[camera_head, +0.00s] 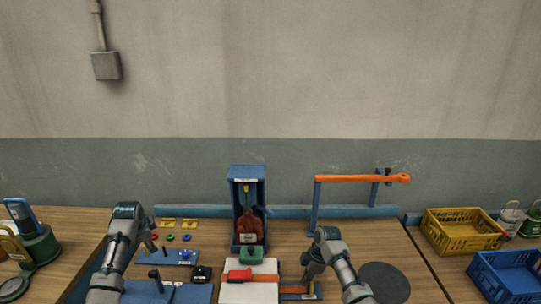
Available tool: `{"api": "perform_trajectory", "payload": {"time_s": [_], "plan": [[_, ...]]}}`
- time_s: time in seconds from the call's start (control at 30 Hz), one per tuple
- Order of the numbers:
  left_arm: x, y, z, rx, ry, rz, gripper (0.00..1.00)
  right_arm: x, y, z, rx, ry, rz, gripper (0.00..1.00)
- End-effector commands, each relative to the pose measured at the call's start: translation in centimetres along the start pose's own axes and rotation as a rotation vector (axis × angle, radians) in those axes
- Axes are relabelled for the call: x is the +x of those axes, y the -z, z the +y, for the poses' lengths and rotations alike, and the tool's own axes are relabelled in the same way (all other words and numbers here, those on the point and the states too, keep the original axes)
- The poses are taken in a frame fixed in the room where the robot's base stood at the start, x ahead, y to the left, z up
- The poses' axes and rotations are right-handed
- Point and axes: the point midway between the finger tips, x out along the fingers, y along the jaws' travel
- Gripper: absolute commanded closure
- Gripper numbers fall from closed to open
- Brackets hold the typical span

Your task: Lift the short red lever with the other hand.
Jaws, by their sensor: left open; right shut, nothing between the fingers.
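A short red lever (239,275) lies roughly level over a white block at the front middle of the table, and an orange strip (268,278) runs right from it. My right gripper (305,275) is shut and empty, just right of the strip's end, close to a small yellow part; whether they touch is unclear. My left gripper (151,241) is open and empty above the left part of the table, well left of the lever. A green block (251,255) sits just behind the lever.
A red sack (250,227) stands in a blue frame (233,190) behind the lever. A long orange bar (350,178) spans blue posts at the back right. A blue board (180,257) with pegs lies near my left gripper. Yellow (462,232) and blue (505,275) crates stand right.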

Motion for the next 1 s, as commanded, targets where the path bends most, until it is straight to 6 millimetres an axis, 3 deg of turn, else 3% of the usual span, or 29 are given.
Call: {"api": "perform_trajectory", "payload": {"time_s": [0.1, 0.3, 0.5, 0.77, 1.0], "plan": [[-0.4, 5.3, 4.1, 0.091, -0.127, 0.086, 0.33, 0.2, -0.3, -0.1, 0.004, 0.005, -0.005, 1.0], [-2.5, 12.9, 11.4, 0.263, -0.341, 0.235, 0.33, 0.2, -0.3, -0.1, 0.004, 0.005, -0.005, 1.0], [-5.3, 18.1, 17.4, 0.417, -0.508, 0.359, 0.33, 0.3, -0.3, -0.1, 0.005, 0.006, -0.006, 1.0], [-7.0, 20.4, 20.7, 0.506, -0.599, 0.43, 0.33, 0.3, -0.2, -0.1, 0.005, 0.006, -0.007, 1.0], [-5.2, 20.9, 22.3, 0.509, -0.604, 0.43, 0.33, 0.3, -0.2, -0.1, 0.005, 0.007, -0.007, 1.0]]}}
